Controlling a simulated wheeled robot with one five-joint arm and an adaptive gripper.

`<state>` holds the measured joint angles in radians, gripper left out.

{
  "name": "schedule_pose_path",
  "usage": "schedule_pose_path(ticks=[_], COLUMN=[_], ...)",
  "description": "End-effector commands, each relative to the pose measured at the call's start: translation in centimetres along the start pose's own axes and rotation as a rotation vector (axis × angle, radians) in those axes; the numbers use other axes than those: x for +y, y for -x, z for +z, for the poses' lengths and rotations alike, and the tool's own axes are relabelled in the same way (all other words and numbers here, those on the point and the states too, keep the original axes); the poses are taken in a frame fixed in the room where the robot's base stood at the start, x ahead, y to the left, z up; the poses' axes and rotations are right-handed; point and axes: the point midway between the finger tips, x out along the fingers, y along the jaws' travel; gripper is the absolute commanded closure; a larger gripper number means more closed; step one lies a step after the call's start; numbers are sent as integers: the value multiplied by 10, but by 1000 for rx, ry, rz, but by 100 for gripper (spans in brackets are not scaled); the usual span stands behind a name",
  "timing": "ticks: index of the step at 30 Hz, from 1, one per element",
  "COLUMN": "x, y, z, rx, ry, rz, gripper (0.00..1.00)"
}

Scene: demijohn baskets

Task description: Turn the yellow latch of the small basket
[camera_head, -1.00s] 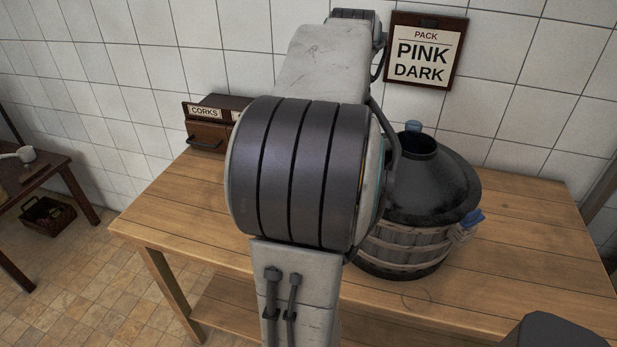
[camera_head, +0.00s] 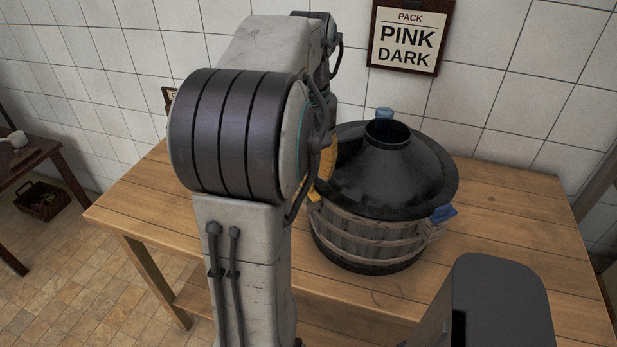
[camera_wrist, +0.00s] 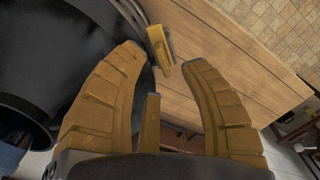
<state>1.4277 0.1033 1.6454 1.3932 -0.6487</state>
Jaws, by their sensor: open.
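The basket (camera_head: 365,240) is a slatted wooden tub with a black conical lid (camera_head: 395,175), standing upright on the table. The yellow latch (camera_wrist: 158,46) shows at the basket's rim in the wrist view, just beyond and between my fingertips. My gripper (camera_wrist: 163,62) is open, with one ochre finger on each side of the latch's line; I cannot tell whether either touches it. In the head view my gripper (camera_head: 328,165) is mostly hidden behind my arm at the basket's left side. A small bright yellow piece (camera_head: 314,195) there looks like the latch.
Blue latches sit at the basket's right (camera_head: 443,213) and back (camera_head: 384,113). The wooden table (camera_head: 520,235) is clear to the right and front. A "PINK DARK" sign (camera_head: 408,40) hangs on the tiled wall. A side table (camera_head: 30,160) stands far left.

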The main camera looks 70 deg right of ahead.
Motion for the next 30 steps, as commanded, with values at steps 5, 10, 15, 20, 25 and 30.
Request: schedule_pose_path(ticks=[5, 10, 15, 20, 25, 30], x=[0, 0, 0, 0, 0, 0], y=[-20, -29, -32, -32, -32, -32], z=[0, 0, 0, 0, 0, 0], rx=[-1, -1, 0, 0, 0, 0], ry=[0, 0, 0, 0, 0, 0], rz=[-1, 0, 0, 0, 0, 0], gripper=[60, 60, 60, 60, 68, 83])
